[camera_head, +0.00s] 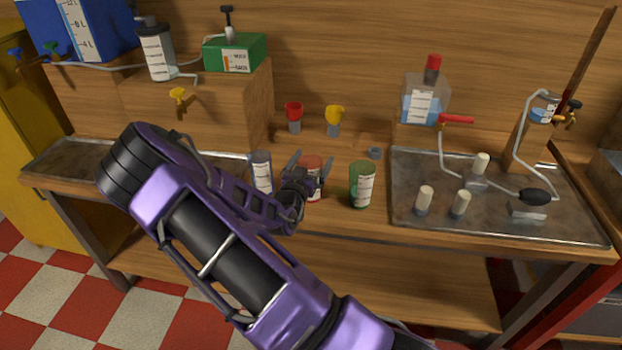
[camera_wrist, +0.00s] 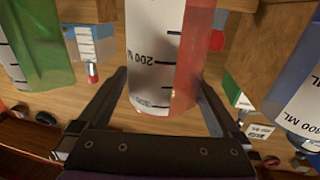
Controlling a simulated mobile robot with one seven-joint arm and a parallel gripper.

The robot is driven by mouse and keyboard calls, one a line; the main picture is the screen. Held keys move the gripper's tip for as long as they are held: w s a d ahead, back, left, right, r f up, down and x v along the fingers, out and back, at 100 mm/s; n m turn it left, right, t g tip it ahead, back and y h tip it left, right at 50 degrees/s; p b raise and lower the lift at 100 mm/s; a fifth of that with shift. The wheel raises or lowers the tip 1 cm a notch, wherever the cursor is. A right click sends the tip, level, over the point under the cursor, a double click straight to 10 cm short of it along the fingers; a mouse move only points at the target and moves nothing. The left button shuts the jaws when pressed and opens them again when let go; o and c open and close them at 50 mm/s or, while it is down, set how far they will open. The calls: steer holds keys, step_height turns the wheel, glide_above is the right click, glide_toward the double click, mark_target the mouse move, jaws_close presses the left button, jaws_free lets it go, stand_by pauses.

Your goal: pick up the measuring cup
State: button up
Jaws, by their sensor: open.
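Three measuring cups with white scale labels stand in a row on the wooden bench: a clear bluish one (camera_head: 261,172), a red one (camera_head: 313,189) and a green one (camera_head: 361,187). My gripper (camera_head: 311,166) is open at the red cup. In the wrist view the red cup (camera_wrist: 172,60) stands between the two fingers of my gripper (camera_wrist: 162,85); I cannot tell whether either finger touches it. The green cup (camera_wrist: 32,45) is at the left there and the bluish cup (camera_wrist: 295,95) at the right, both outside the fingers. My gripper hides part of the red cup in the head view.
A metal tray (camera_head: 560,222) with pale pegs and tubing lies on the right. Red (camera_head: 293,112) and yellow (camera_head: 334,115) funnel-like pieces stand behind the cups. A wooden box (camera_head: 230,100) carries a green box (camera_head: 236,52) and a clear container (camera_head: 155,52).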

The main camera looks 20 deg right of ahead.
steer(key=shift+x, duration=0.8)
jaws_close()
